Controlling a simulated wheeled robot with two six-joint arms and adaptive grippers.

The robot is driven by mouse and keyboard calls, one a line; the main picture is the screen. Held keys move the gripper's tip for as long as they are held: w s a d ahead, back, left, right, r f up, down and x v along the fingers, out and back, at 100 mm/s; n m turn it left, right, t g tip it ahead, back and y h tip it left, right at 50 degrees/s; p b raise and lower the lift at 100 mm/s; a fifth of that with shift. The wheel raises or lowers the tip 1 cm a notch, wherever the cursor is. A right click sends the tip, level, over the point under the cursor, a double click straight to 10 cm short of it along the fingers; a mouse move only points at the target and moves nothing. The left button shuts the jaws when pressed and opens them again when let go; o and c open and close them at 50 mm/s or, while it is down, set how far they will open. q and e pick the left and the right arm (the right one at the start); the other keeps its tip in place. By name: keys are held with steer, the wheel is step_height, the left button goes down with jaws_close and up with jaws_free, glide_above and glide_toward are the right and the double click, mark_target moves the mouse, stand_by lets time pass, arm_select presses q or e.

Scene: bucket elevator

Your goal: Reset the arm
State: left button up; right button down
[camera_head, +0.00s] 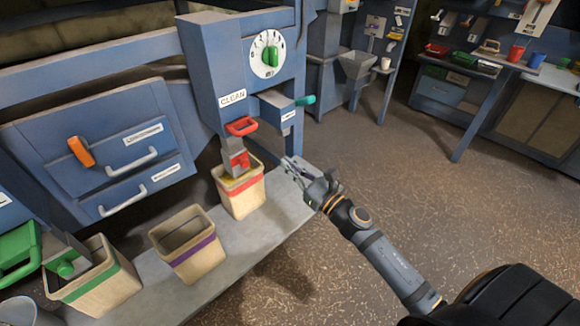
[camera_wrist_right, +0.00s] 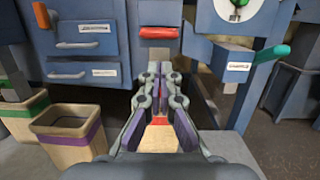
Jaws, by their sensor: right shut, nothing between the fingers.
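My right gripper (camera_head: 292,167) is in the head view, at the end of my arm coming in from the lower right. It is shut and empty, just right of the bucket with the red band (camera_head: 241,191). In the right wrist view the shut fingers (camera_wrist_right: 160,72) point at the machine, below its red handle (camera_wrist_right: 159,32). The bucket with the red band stands under the spout marked CLEAN (camera_head: 233,97) and holds some yellowish material. In the wrist view that bucket is mostly hidden behind the fingers. My left gripper is not in view.
An empty bucket with a purple band (camera_head: 188,245) and a bucket with a green band (camera_head: 95,278) stand on the grey ledge (camera_head: 270,222). A teal lever (camera_head: 306,100) sticks out of the machine's right side. The floor (camera_head: 400,160) to the right is open.

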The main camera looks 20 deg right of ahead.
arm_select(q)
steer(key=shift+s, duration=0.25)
